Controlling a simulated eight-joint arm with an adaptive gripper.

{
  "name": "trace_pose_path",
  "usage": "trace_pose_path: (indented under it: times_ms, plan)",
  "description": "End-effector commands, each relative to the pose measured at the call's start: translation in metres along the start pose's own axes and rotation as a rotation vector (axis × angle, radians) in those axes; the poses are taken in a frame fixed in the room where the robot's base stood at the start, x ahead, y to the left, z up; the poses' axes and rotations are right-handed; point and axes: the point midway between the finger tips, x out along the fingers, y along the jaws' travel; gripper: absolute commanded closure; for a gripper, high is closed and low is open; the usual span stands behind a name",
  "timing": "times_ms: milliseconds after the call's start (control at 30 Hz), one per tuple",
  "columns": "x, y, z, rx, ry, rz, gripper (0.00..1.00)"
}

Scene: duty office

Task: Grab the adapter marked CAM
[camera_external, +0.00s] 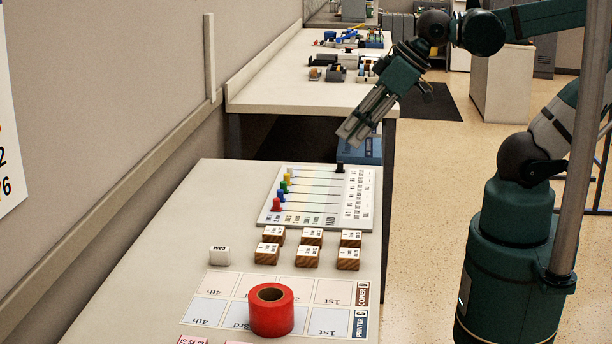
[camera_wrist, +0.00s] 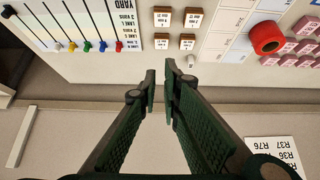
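The adapter marked CAM (camera_external: 219,256) is a small white block with dark lettering on its top. It stands alone on the near table, left of the wooden blocks. In the wrist view a small pale piece (camera_wrist: 190,61) beyond my fingertips seems to be the same adapter; its lettering cannot be read there. My gripper (camera_external: 352,137) is high above the far right part of the near table, well away from the adapter. In the wrist view my gripper (camera_wrist: 160,78) has a gap between its fingers, with nothing between them.
Several wooden blocks with white labelled tops (camera_external: 311,236) stand right of the adapter. Behind them lies a white board (camera_external: 350,205) with coloured pegs. A red roll (camera_external: 271,310) stands on a printed sheet (camera_external: 205,310) in front. The wall runs along the left; the table is clear left of the adapter.

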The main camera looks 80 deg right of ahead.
Motion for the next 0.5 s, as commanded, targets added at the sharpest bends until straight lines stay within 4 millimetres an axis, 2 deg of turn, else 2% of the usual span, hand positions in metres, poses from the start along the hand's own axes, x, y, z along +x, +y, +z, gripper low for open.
trace_pose_path:
  times_ms: [33, 267, 500]
  plan:
    - [0.0000, 0.0000, 0.0000, 0.000, 0.000, 0.000, 0.84]
    - [0.0000, 0.0000, 0.0000, 0.000, 0.000, 0.000, 0.55]
    - [0.0000, 0.0000, 0.0000, 0.000, 0.000, 0.000, 0.55]
